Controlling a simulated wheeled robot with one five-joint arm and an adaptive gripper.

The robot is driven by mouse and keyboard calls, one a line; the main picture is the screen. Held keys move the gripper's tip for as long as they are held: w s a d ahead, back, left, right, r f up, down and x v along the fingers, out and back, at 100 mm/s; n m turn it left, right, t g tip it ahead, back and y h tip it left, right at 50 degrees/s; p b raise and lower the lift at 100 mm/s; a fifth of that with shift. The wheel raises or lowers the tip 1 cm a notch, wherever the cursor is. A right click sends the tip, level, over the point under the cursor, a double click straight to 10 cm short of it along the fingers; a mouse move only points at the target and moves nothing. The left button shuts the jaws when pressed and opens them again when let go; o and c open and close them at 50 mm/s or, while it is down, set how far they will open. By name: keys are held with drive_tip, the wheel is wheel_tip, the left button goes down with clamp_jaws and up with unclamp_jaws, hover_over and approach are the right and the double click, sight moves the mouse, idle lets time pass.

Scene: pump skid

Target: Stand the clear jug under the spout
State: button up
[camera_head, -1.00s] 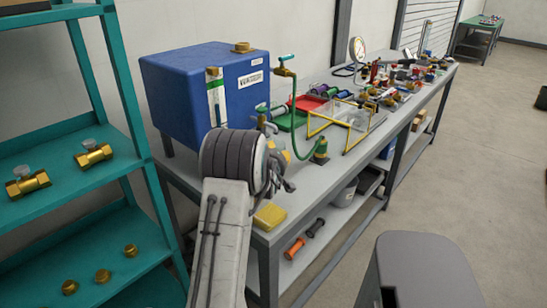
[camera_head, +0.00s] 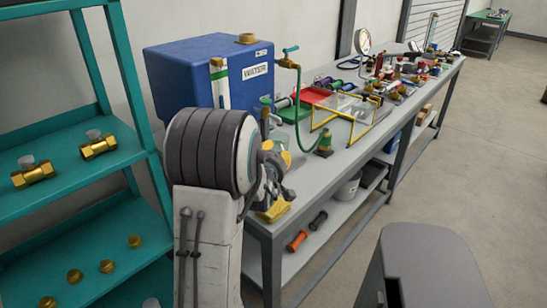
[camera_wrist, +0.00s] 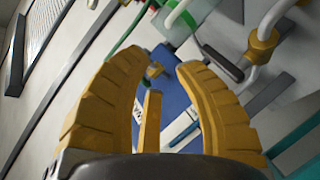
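The water tap (camera_head: 287,62), a spout with a teal handle, sits at the right of the blue tank (camera_head: 205,75). A green hose runs from it down to a brass-and-green fitting (camera_head: 323,145) on the bench. I cannot surely make out the clear jug. My gripper (camera_head: 279,155) is over the near bench end, partly hidden by my arm. In the wrist view my gripper (camera_wrist: 165,67) is open, its yellow fingers apart with nothing held between them.
A teal shelf (camera_head: 75,185) with brass parts stands left. Open floor (camera_head: 460,170) lies right.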

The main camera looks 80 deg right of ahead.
drive_tip(key=shift+a+r, duration=0.15)
drive_tip(key=shift+a, duration=0.3)
drive_tip(key=w+a+n+t+y, duration=0.1)
drive_tip(key=w+a+t, duration=0.15)
drive_tip(key=w, duration=0.45)
drive_tip(key=w+a+t+y, duration=0.15)
drive_tip(key=w+a, duration=0.25)
drive_tip(key=w, duration=0.4)
drive_tip(key=w+a+n+t+y, duration=0.2)
drive_tip(key=w+a+y, duration=0.3)
drive_tip(key=w+a, duration=0.8)
drive_tip(key=a+f+n+y, duration=0.15)
drive_tip(key=a+y, duration=0.25)
drive_tip(key=a, duration=1.4)
drive_tip(key=s+a+g+y, duration=0.1)
drive_tip(key=s+a+y, duration=0.1)
drive_tip(key=s+a, duration=0.3)
drive_tip(key=s+a+f+n+g+y, duration=0.1)
drive_tip(key=s+a, duration=0.4)
drive_tip(key=a, duration=0.5)
drive_tip(key=shift+s+a+f+g+y, duration=0.15)
drive_tip(key=shift+s+f+g+y, duration=0.15)
drive_tip(key=shift+s+g+y, duration=0.15)
